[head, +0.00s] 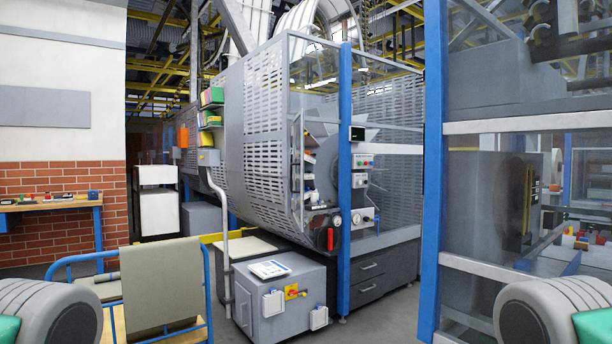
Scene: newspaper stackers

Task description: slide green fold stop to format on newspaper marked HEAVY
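I cannot pick out a green fold stop for certain. Small green items (212,96) sit on a rack on the left side of the large grey stacker machine (265,130). No newspaper marked HEAVY can be read. A flat white sheet or panel (268,269) lies on top of a low grey cabinet (275,303) in front of the machine; its print is too small to read. Neither gripper shows; only rounded grey and green parts, likely my own arms, are at the lower left and right corners.
A blue-framed cart (72,262) with a beige panel stands front left. A blue post (433,170) and glazed frame stand close on the right. A workbench (50,205) is along the brick wall. Some open floor shows between cabinet and right post.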

